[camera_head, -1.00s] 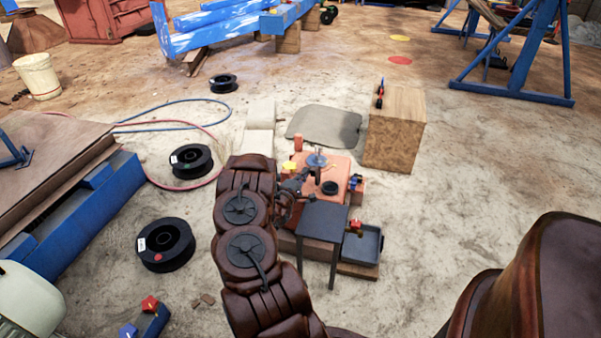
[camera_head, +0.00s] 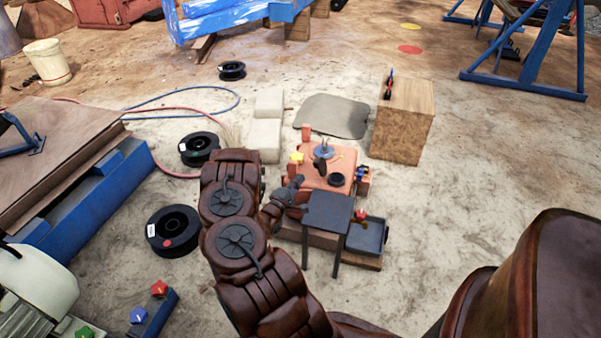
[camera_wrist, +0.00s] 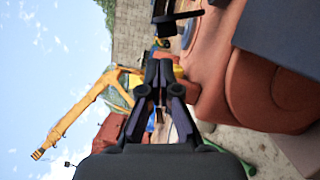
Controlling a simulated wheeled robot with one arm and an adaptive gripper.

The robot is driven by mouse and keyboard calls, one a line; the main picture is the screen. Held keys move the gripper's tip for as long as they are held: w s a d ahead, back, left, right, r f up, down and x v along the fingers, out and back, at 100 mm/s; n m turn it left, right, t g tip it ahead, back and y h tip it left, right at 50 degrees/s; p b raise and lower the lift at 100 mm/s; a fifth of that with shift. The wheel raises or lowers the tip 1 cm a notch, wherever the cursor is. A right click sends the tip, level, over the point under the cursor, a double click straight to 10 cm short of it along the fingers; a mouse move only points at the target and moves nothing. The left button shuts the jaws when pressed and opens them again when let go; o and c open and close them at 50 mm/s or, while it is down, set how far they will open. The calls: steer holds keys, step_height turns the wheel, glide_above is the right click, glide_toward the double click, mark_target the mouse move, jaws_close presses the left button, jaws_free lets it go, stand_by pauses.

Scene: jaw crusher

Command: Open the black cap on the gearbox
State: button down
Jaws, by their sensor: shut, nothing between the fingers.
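The orange-red gearbox (camera_head: 345,163) stands on a low wooden base in the middle of the head view. A round black cap (camera_head: 336,180) sits on its top, near the front right. A dark upright part (camera_head: 320,165) and a blue disc (camera_head: 324,149) are behind it. My gripper (camera_head: 298,181) is at the gearbox's left edge, apart from the cap. In the wrist view, my gripper (camera_wrist: 160,66) has its fingers together and empty, beside the orange housing (camera_wrist: 235,75). A black part (camera_wrist: 178,17) shows at the top there; I cannot tell if it is the cap.
A small dark table (camera_head: 341,208) stands in front of the gearbox, with a grey tray (camera_head: 372,238) at its right. A wooden block (camera_head: 404,125) is behind right. Pale blocks (camera_head: 262,138) and black spools (camera_head: 173,231) lie left. The floor at right is clear.

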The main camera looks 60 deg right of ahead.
steer(key=shift+a, duration=0.25)
